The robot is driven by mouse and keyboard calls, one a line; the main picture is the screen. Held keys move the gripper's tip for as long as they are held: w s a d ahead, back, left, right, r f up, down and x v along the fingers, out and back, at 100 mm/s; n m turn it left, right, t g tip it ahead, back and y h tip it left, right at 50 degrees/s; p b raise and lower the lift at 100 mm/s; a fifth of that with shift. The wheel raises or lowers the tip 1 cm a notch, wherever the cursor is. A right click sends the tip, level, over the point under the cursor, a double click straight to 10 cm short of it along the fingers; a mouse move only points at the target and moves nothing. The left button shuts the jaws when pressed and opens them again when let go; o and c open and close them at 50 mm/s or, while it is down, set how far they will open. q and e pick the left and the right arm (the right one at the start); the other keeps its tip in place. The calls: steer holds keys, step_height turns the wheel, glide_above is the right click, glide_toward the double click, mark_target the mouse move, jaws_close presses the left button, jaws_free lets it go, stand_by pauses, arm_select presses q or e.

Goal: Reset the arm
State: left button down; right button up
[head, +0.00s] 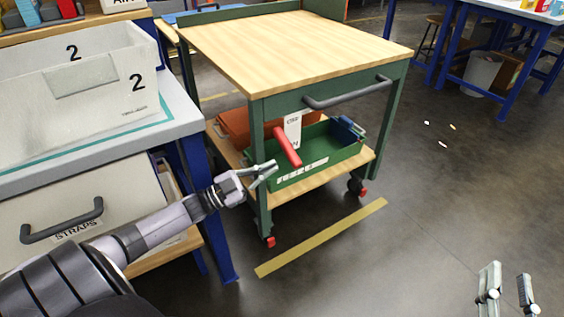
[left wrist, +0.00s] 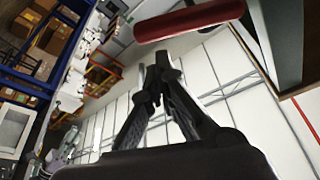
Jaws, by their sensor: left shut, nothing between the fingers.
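My left arm reaches in from the left, and its gripper (head: 268,170) is shut and empty beside the cart's lower shelf. A red handle (head: 287,146) stands out just above and right of its tips, at the front of a green tray (head: 318,168). In the left wrist view the closed fingers (left wrist: 161,62) point up the picture, and the red handle (left wrist: 190,20) lies beyond them, apparently apart from them. My right gripper (head: 507,287) is at the bottom right, over the floor, with its fingers apart and nothing between them.
The green cart (head: 257,125) has a bare wooden top (head: 290,40) and a grey handle (head: 347,92). A workbench with a white bin (head: 80,85) and a STRAPS drawer (head: 85,212) is close to my left arm. The floor (head: 440,200) at right is mostly clear.

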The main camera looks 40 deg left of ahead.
arm_select(q)
steer(key=shift+v, duration=0.8)
steer(key=shift+d+r, duration=0.1)
steer(key=shift+r, duration=0.1)
